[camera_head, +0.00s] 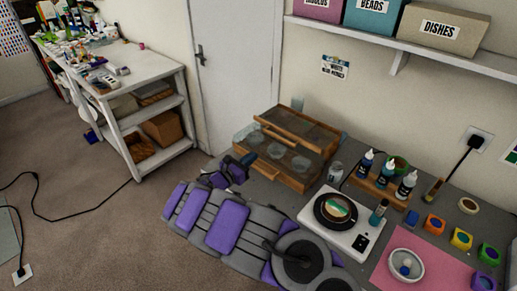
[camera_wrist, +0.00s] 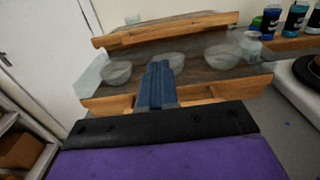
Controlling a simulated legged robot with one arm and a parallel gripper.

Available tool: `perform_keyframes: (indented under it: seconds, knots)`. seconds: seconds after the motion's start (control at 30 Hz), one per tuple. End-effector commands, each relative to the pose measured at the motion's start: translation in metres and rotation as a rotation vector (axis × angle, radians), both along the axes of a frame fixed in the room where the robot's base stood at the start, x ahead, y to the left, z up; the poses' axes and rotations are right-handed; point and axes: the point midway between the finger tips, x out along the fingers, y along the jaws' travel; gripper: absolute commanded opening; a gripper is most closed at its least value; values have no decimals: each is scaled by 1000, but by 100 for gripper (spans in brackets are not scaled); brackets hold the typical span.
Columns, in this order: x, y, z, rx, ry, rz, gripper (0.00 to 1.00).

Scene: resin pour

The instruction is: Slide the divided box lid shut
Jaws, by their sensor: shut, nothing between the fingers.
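The divided box (camera_head: 297,181) is wooden and stands at the back left of the grey table, against the wall. Its lid (camera_head: 303,133) looks like a wooden-edged panel set back toward the wall; how far it covers the box is hard to tell. Clear round dishes show in the front part. In the wrist view, a wooden bar (camera_wrist: 165,28) lies behind the dishes and the front wooden edge (camera_wrist: 215,93) lies nearer me. My gripper (camera_wrist: 160,66) is shut and empty, its blue fingers over the front edge; contact is unclear. It also shows left of the box in the head view (camera_head: 250,158).
Dropper bottles in a wooden rack (camera_head: 381,187), a white scale (camera_head: 341,223) with a round black piece, and a pink mat (camera_head: 425,262) with a bowl stand to the right. A shelf (camera_head: 420,57) hangs above. Open floor lies to the left.

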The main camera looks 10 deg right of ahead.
Motion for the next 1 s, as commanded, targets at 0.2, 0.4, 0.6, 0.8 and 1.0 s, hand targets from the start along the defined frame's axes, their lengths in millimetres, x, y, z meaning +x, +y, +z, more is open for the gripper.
perform_keyframes:
  seconds: [0.2,0.4,0.6,0.8,1.0]
  knots:
    - [-12,16,1,4,2,-1,0]
    - [-15,14,19,82,63,-28,0]
    - [-14,16,36,205,150,-15,0]
    - [-10,14,38,250,178,-2,0]
    - [4,-7,27,253,179,-3,0]
